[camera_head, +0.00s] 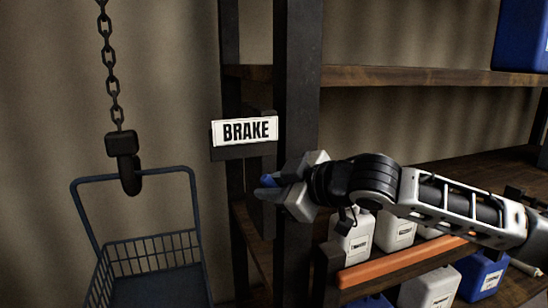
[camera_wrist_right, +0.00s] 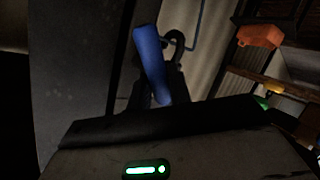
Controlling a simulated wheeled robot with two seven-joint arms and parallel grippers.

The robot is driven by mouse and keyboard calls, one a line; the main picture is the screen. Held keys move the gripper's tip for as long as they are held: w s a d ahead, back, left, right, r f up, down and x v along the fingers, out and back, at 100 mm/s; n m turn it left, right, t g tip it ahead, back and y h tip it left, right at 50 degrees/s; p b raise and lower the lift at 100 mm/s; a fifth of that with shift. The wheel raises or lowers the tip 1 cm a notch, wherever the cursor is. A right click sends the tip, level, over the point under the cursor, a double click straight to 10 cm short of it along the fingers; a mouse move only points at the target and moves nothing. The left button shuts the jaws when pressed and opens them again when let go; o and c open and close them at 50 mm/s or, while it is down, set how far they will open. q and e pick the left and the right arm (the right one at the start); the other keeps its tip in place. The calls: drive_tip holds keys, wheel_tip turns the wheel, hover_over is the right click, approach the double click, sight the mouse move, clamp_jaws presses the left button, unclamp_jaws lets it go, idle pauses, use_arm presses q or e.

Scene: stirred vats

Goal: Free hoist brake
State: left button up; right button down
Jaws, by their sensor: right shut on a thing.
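A white sign reading BRAKE (camera_head: 246,131) is on the dark post at the middle of the head view. Below it, my right gripper (camera_head: 267,187) reaches in from the right. It is shut on a blue brake handle (camera_head: 267,180), and only a small piece of the handle shows between the fingers. In the right wrist view the blue handle (camera_wrist_right: 151,60) stands tilted, its lower end at the dark fingers. The hoist chain (camera_head: 110,65) hangs at the left with a dark hook (camera_head: 129,172) holding the handle of a wire basket (camera_head: 150,255). My left gripper is not in view.
Wooden shelves (camera_head: 420,76) stand on the right behind my right arm. White jugs (camera_head: 356,238) and blue containers (camera_head: 482,276) stand on the lower levels, near an orange bar (camera_head: 400,263). A dark upright post (camera_head: 298,90) is close to the gripper.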

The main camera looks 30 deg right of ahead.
drive_tip(key=shift+a+r+n+g+h+p, duration=0.2)
drive_tip(key=shift+n+g+h+p, duration=0.15)
drive_tip(key=shift+n+p, duration=0.2)
drive_tip(key=shift+a+f+n+g+h, duration=0.1)
drive_tip(key=shift+f+n+g+h, duration=0.25)
drive_tip(key=shift+n+h, duration=0.5)
drive_tip(key=shift+w+a+f+n+g+h, duration=0.1)
drive_tip(key=shift+f+n+g+h, duration=0.15)
drive_tip(key=shift+n+h, duration=0.35)
drive_tip(key=shift+f+n+g+h, duration=0.1)
drive_tip(key=shift+n+g+h, duration=0.15)
drive_tip(key=shift+n+h, duration=0.3)
drive_tip(key=shift+f+n+h, duration=0.15)
drive_tip(key=shift+n+h, duration=0.3)
drive_tip(key=shift+h, duration=0.2)
drive_tip(key=shift+g, duration=0.3)
drive_tip(key=c, duration=1.3)
unclamp_jaws()
drive_tip(key=shift+c, duration=0.2)
